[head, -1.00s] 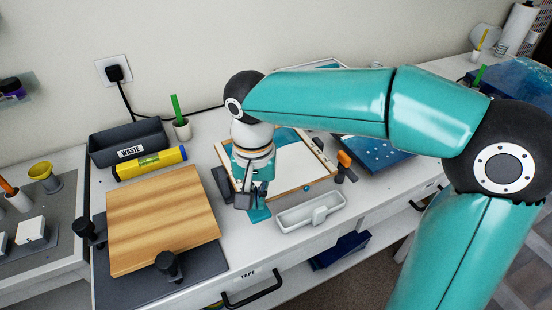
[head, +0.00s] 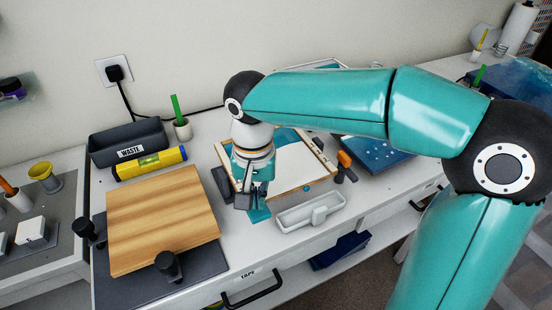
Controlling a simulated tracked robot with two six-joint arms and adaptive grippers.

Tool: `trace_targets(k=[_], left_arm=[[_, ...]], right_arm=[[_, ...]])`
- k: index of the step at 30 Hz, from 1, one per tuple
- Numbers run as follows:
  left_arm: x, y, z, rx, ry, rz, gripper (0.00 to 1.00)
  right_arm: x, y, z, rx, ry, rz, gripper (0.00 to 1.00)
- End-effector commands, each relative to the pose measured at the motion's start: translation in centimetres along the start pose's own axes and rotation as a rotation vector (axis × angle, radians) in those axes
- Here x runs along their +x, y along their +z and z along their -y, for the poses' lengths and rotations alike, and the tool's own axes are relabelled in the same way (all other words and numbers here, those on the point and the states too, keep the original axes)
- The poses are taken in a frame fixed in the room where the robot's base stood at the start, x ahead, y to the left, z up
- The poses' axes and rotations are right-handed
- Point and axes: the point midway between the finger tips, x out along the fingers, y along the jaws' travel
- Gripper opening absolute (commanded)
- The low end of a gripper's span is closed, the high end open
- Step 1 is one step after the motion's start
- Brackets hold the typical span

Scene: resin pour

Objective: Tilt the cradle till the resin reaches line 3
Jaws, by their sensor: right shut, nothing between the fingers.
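A shallow wood-edged tray that looks like the cradle (head: 308,181) lies in the middle of the bench. Its floor is white, and teal resin (head: 289,136) shows along its far left side. No numbered lines can be read, and my right arm and wrist hide part of its left side. My right gripper (head: 255,203) points down at the tray's front left corner, shut and empty, over a small teal piece (head: 259,215). I cannot tell whether it touches that piece. My left gripper is out of view.
A wooden board (head: 162,218) with dark knobs stands at the left. Behind it are a yellow level (head: 150,163) and a WASTE bin (head: 127,144). A white trough (head: 297,216) lies in front of the tray, and an orange-handled clamp (head: 345,166) is at its right.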

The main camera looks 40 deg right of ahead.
Motion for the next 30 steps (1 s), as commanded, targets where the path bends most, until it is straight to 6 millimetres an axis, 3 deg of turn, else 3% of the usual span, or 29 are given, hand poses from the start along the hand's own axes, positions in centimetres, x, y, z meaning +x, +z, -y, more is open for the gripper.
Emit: trace_targets(k=[30], left_arm=[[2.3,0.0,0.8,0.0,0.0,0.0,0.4]], right_arm=[[3.1,0.0,-0.1,0.002,0.0,0.0,0.0]])
